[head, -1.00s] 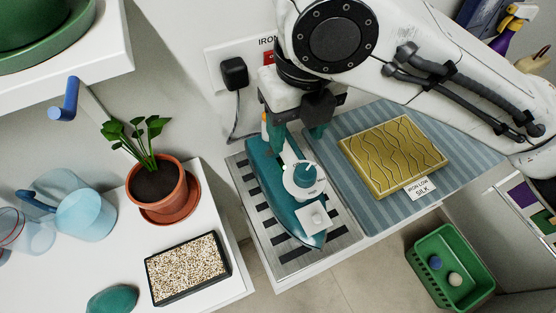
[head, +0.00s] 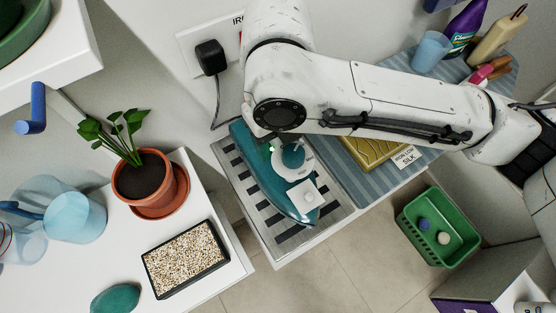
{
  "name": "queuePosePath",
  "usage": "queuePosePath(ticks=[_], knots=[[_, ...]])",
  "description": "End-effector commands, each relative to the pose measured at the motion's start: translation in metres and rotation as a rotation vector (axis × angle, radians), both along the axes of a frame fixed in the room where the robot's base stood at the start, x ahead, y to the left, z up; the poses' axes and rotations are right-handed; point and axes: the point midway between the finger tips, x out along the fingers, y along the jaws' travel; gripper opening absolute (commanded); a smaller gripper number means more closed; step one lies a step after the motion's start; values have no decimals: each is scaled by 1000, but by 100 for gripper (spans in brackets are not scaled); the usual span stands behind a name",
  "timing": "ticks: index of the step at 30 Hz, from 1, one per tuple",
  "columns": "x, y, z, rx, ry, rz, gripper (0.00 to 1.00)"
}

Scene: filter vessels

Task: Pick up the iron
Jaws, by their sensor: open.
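The iron (head: 272,181) is teal with a white and teal dial and a white square cap. It lies on a grey metal rest with dark slots (head: 331,211) at the left end of the ironing surface, its tip toward the lower right. My arm's white link crosses above the iron's back end and hides part of it. My gripper is hidden behind that link, so I cannot see where its fingers are relative to the handle.
A yellow folded cloth (head: 373,151) with a silk label lies on the striped blue board (head: 345,180), partly under my arm. A black plug (head: 210,57) and cord are behind the iron. A potted plant (head: 146,180) and gravel tray (head: 185,259) stand left. A green basket (head: 438,228) is lower right.

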Motion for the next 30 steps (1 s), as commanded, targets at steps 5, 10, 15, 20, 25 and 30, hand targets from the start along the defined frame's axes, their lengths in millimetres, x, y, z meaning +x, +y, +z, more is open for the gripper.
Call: queuePosePath(ticks=[5,10,15,20,25,30], knots=[[0,0,-10,-1,-1,0,56],[0,0,-10,-1,-1,0,56],[0,0,-10,-1,-1,0,40],[0,0,-10,0,0,0,25],[0,0,-10,-1,-1,0,9],[0,0,-9,-1,-1,0,0]])
